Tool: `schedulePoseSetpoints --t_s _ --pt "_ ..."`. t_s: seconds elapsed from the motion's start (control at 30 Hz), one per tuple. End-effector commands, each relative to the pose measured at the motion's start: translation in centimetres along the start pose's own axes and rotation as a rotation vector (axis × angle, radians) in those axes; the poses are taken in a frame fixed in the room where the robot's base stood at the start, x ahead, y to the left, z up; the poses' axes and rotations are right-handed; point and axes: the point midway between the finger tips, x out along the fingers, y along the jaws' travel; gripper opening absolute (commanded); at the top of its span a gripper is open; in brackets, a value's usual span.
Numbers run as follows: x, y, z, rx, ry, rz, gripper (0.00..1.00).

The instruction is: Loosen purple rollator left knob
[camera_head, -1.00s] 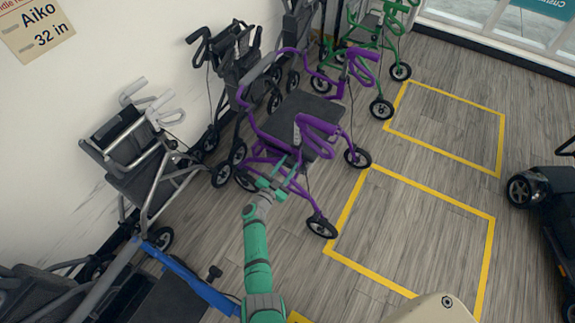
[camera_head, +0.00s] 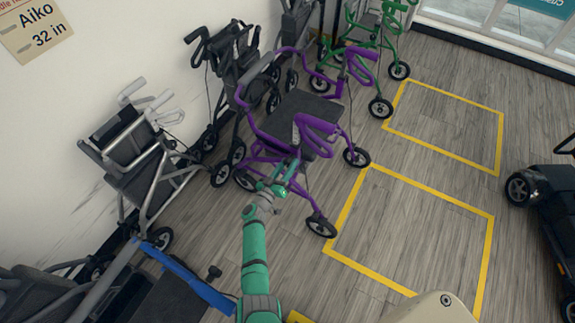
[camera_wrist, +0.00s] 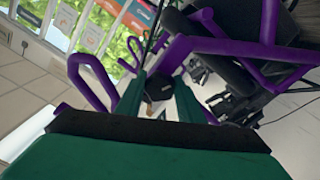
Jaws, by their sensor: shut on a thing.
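The purple rollator (camera_head: 262,110), with a dark seat and black wheels, stands upright on the wooden floor in the middle of the head view. My green gripper (camera_head: 285,180) is at its near side, just below the purple handle loop. In the wrist view, purple tubes (camera_wrist: 230,48) run across the top. A small dark knob (camera_wrist: 160,88) sits between the fingers of my gripper (camera_wrist: 158,100), which is shut on it. In the head view the knob is too small to make out at my fingertips.
A grey rollator (camera_head: 150,165) stands at left by the wall, a black one (camera_head: 225,65) behind, and a green one (camera_head: 375,45) at the far back. A dark scooter (camera_head: 545,205) is at the right edge. Yellow-outlined floor bays (camera_head: 412,240) are empty.

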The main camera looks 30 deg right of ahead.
Motion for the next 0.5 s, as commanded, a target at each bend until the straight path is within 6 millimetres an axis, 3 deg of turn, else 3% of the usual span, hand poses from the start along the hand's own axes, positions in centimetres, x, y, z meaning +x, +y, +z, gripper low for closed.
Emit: schedulePoseSetpoints --t_s 0.5 --pt "-0.11 -0.06 0.21 -0.122 -0.002 -0.004 0.12"
